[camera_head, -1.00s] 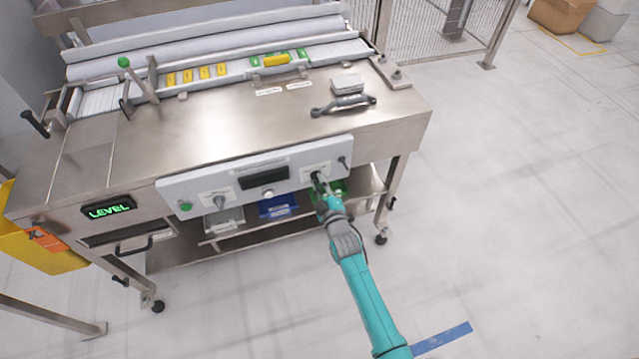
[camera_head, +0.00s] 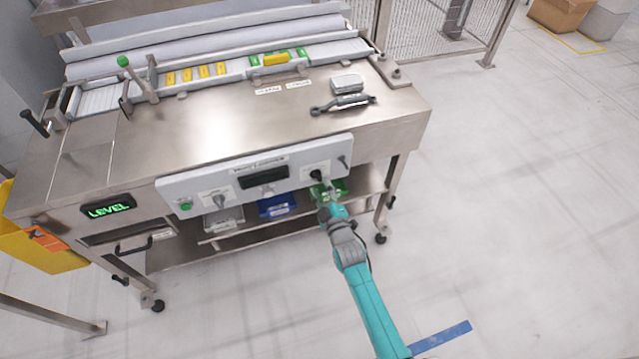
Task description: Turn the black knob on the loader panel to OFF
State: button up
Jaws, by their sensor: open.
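The loader panel (camera_head: 225,183) is a light grey plate on the front of the steel machine. The black knob (camera_head: 317,175) sits near the panel's right end, under a small white label. Its pointer direction is too small to read. My gripper (camera_head: 326,188) is open, just below and in front of the black knob, and appears apart from it. Its fingertips are small and partly blend with the green bin behind.
The panel also carries a dark display (camera_head: 264,178), a green button (camera_head: 186,206), a grey knob (camera_head: 219,201) and a small toggle (camera_head: 343,162). A green bin (camera_head: 339,188) and a blue bin (camera_head: 277,206) stand on the shelf below. Floor to the right is clear.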

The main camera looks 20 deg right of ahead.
jog(key=s, duration=0.9)
jog(key=shift+s, duration=0.15)
jog(key=s+r+m+g, duration=0.2)
jog(key=s+m, duration=0.2)
jog(key=s, duration=2)
jog(key=s+r+m+g, duration=0.1)
jog(key=s+r+m, duration=0.4)
jog(key=s+r, duration=0.8)
jog(key=v, duration=0.4)
jog(key=shift+s+f, duration=0.15)
jog(key=shift+c, duration=0.3)
